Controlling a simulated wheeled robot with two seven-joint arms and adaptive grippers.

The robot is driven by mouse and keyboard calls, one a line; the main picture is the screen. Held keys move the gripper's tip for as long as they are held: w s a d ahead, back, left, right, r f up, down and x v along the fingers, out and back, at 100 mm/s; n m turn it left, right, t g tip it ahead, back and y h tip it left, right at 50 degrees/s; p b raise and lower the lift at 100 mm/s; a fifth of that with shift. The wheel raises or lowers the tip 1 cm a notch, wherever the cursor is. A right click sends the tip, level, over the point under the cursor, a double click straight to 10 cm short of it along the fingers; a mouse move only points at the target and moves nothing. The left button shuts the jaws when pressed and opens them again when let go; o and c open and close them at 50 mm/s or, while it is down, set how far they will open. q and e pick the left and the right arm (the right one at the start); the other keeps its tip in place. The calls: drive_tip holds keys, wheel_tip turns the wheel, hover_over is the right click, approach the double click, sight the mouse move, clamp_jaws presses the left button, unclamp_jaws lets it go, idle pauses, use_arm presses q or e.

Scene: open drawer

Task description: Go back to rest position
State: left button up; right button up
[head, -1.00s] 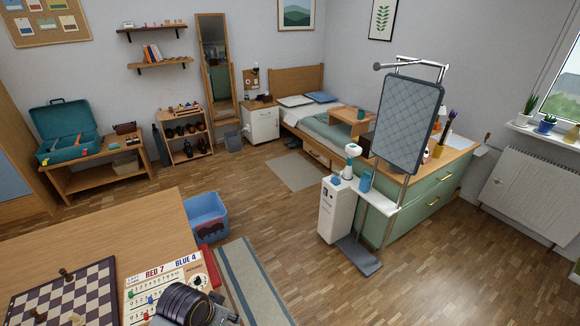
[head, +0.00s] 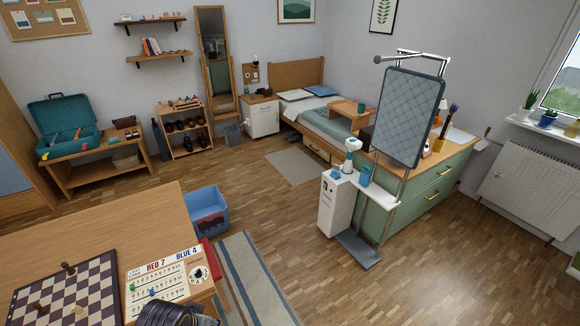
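Neither gripper's fingers show in the head view. A dark, ridged part that looks like my own arm cuts into the bottom edge, left of centre, by the table with the game boards. Which part of the arm it is, I cannot tell. The green drawer cabinet (head: 399,203) stands at the right with a wooden top and brass handles, and its visible drawers look shut.
A wooden table (head: 150,222) fills the lower left, with a chessboard (head: 84,291) and a white scoreboard (head: 160,282) on it. A blue bin (head: 209,217) stands beside it. A white cart (head: 331,205) is near the cabinet. The central floor is clear.

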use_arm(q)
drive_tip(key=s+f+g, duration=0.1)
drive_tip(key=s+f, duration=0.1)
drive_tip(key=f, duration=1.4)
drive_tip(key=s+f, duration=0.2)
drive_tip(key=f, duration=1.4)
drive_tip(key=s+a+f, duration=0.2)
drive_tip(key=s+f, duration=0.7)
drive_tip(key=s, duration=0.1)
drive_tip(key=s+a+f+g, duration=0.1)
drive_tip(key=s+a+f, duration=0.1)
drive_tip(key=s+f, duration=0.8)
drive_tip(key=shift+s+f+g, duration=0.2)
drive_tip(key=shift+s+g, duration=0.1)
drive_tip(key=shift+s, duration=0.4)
